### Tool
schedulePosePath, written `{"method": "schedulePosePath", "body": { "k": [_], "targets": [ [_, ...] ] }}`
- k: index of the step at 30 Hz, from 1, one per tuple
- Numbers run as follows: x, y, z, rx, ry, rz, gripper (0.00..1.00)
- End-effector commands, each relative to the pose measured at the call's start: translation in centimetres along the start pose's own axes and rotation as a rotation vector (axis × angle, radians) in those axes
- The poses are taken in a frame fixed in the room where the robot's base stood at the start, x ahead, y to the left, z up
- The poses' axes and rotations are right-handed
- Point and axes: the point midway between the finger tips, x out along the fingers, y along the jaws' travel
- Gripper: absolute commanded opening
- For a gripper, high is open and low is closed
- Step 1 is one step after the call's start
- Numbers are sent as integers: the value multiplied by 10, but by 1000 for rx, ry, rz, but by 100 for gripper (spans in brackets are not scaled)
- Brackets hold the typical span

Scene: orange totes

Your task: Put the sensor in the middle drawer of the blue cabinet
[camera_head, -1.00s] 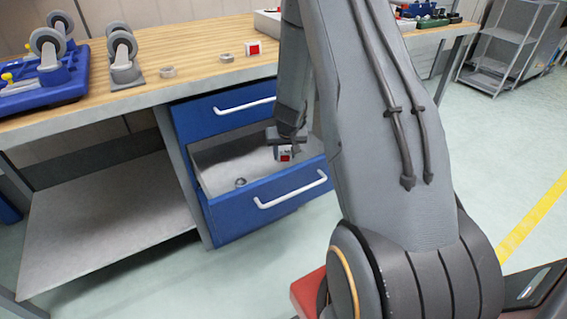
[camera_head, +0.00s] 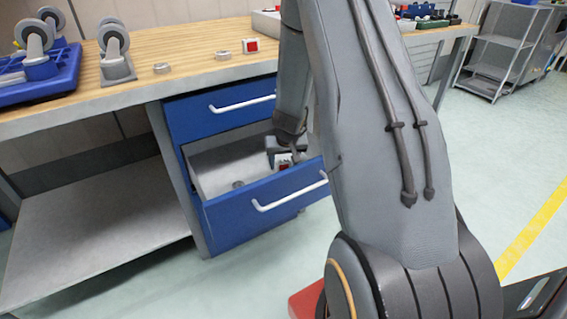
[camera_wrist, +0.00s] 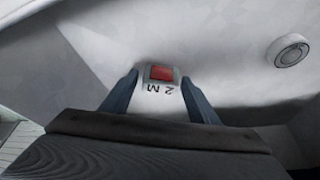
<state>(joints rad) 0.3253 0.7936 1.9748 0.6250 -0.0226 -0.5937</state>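The sensor (camera_head: 283,164) is a small white block with a red face, inside the pulled-out drawer of the blue cabinet (camera_head: 178,123). This open drawer (camera_head: 262,213) is below a closed top drawer (camera_head: 222,107). My gripper (camera_head: 283,158) reaches down into the open drawer. In the wrist view the sensor (camera_wrist: 161,76) sits between the two fingertips of my gripper (camera_wrist: 160,85), with "2 M" lettering on its pale side. The fingers appear to hold it. Whether its underside touches the drawer floor cannot be told.
A round metal part (camera_head: 238,185) lies in the drawer and shows in the wrist view (camera_wrist: 289,50). The wooden worktop (camera_head: 190,50) bears casters, rings and another red-and-white block (camera_head: 251,46). A grey lower shelf (camera_head: 100,240) is left of the cabinet.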

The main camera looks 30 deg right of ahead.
Motion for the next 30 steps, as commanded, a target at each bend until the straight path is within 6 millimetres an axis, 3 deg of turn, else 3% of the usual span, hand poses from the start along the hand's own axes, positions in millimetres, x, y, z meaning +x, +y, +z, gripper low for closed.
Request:
{"method": "schedulePosePath", "body": {
  "k": [16,30],
  "targets": [
    [-6,0,-2,-1,0,0,59],
    [-68,0,-2,0,1,0,59]
  ]
}}
